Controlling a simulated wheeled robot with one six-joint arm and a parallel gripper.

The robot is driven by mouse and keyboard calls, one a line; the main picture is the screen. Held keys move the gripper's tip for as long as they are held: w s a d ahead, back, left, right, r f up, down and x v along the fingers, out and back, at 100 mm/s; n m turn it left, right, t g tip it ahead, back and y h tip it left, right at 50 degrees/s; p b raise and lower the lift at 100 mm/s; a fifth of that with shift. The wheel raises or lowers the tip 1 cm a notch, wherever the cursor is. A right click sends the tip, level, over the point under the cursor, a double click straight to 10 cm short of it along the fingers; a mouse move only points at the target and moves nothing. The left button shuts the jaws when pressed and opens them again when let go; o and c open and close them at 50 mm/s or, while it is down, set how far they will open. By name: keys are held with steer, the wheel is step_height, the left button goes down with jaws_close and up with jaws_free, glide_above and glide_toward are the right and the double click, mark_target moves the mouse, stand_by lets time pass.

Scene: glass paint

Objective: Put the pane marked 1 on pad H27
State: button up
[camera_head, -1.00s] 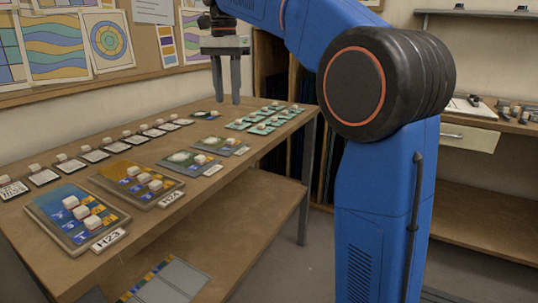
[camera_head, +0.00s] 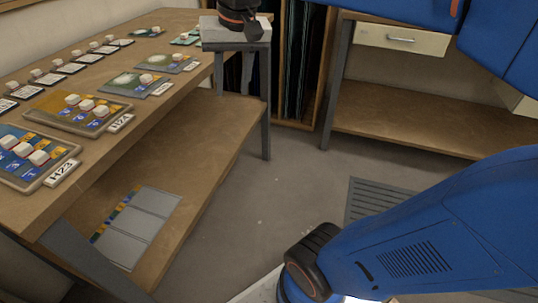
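I cannot read a pane marked 1 or a pad H27 in this view. Painted boards with white knobs lie along the table's front: one labelled H23 (camera_head: 33,157), one labelled H24 (camera_head: 78,112), and a smaller green-grey one (camera_head: 142,83) whose label is too small to read. A row of dark-edged plates with white knobs (camera_head: 58,69) runs behind them. Part of a teal piece (camera_head: 186,40) shows beside my gripper. My gripper (camera_head: 241,75) hangs at the table's far right end, fingers apart, with nothing seen between them. It hides the table's far corner.
The wooden table (camera_head: 165,105) has a lower shelf (camera_head: 205,140) holding a grey panelled sheet (camera_head: 138,225). A rack of dark sheets (camera_head: 298,65) and a bench with a drawer (camera_head: 402,38) stand behind. The floor (camera_head: 290,190) between is open; a grey grate (camera_head: 375,197) lies at right.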

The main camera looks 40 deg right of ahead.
steer(key=s+d+f+n+t, duration=0.1)
steer(key=s+f+n, duration=0.3)
steer(key=s+f, duration=0.8)
step_height(320, 180, down, 4)
steer(key=shift+d+r+t, duration=0.1)
steer(key=shift+d+t, duration=0.2)
steer(key=shift+t, duration=0.1)
steer(key=shift+s, duration=0.1)
steer(key=shift+c, duration=0.5)
